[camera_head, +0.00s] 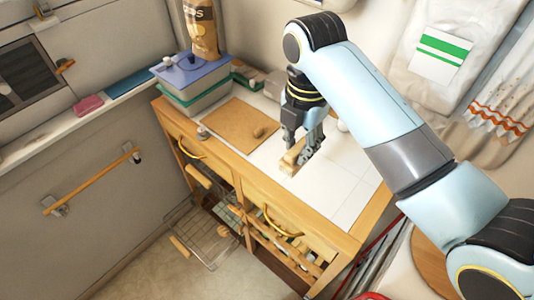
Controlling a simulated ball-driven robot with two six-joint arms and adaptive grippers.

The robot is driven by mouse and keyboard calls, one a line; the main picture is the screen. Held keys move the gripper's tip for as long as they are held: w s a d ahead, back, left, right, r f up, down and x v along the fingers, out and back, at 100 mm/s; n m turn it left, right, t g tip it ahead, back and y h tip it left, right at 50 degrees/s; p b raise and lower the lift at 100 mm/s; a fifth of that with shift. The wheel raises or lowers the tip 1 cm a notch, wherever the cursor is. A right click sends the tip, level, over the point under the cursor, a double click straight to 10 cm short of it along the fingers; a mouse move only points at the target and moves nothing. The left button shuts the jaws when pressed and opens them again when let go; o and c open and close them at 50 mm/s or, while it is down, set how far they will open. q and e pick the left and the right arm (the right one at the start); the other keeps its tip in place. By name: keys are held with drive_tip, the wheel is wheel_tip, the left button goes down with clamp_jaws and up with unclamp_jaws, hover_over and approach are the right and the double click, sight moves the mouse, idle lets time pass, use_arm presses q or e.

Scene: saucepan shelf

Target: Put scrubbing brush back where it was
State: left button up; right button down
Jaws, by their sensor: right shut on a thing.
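The scrubbing brush (290,158) is a small tan, wooden-looking block on or just above the white tiled top of the wooden cabinet. My right gripper (303,148) comes down from above and is shut on it. The fingers hide part of the brush, and I cannot tell whether it touches the top. My left gripper is not in view.
A brown board (238,124) with a small brown thing on it lies to the left of the gripper. Stacked tubs with a blue lid (192,67) stand behind it. The white top (335,188) right of the brush is clear. An open wire basket (207,236) sticks out below.

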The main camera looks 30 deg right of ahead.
drive_tip(key=w+f, duration=0.2)
drive_tip(key=w, duration=0.1)
drive_tip(key=w+a+f, duration=0.1)
drive_tip(key=w+f, duration=0.1)
drive_tip(key=w, duration=0.1)
drive_tip(key=w+f+b, duration=0.1)
drive_tip(key=w+f, duration=0.1)
drive_tip(key=w, duration=0.1)
drive_tip(key=shift+w+a, duration=0.4)
drive_tip(key=shift+w+f, duration=0.1)
drive_tip(key=shift+f, duration=1.85)
drive_tip(key=shift+f, duration=0.1)
drive_tip(key=c, duration=1.1)
unclamp_jaws()
wheel_tip(320, 180, up, 12)
drive_tip(key=shift+p, duration=0.45)
